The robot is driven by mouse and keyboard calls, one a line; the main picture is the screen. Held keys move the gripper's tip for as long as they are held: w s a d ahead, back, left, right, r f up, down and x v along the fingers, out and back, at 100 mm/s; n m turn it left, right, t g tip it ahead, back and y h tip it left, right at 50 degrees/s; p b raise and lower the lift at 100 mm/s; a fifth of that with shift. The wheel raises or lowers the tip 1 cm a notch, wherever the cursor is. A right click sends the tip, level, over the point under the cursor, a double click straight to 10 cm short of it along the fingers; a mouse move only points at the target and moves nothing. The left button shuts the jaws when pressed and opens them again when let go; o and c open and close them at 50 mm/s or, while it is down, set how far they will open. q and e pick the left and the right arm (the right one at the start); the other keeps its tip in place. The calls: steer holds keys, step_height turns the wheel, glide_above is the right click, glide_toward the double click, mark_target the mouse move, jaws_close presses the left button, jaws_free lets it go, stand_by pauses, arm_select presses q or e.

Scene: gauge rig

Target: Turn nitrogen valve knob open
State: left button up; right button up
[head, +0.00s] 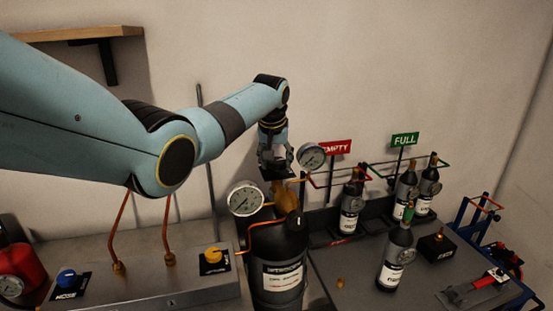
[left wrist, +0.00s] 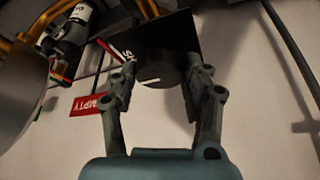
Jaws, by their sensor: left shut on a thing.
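My left gripper (head: 275,160) is above the brass valve. In the left wrist view, my left gripper's fingers (left wrist: 157,88) are closed on either side of a dark round valve knob (left wrist: 155,70) with a white pointer line. The knob sits against a black plate (left wrist: 182,32) with partly hidden white lettering. In the head view the fingers hide the knob. My right gripper is not in view.
Gauges (head: 245,198) (head: 311,156) flank the valve closely. A red EMPTY sign (head: 335,147) and green FULL sign (head: 405,140) stand behind several small dark bottles (head: 396,260). A blue knob (head: 66,277) and yellow knob (head: 213,255) are on the left bench.

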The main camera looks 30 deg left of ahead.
arm_select(q)
steer(key=shift+d+n+y, duration=0.1)
steer(key=shift+n+y, duration=0.2)
steer(key=shift+n, duration=0.5)
steer(key=shift+n+g, duration=0.4)
steer(key=shift+n, duration=0.4)
steer(key=shift+w+n+g+y+b, duration=0.1)
steer(key=shift+n+g+y+b, duration=0.2)
steer(key=shift+n+y+b, duration=0.5)
steer(key=shift+n+b, duration=0.45)
steer(key=shift+n, duration=0.75)
steer(key=o, duration=1.2)
steer(key=shift+c, duration=0.2)
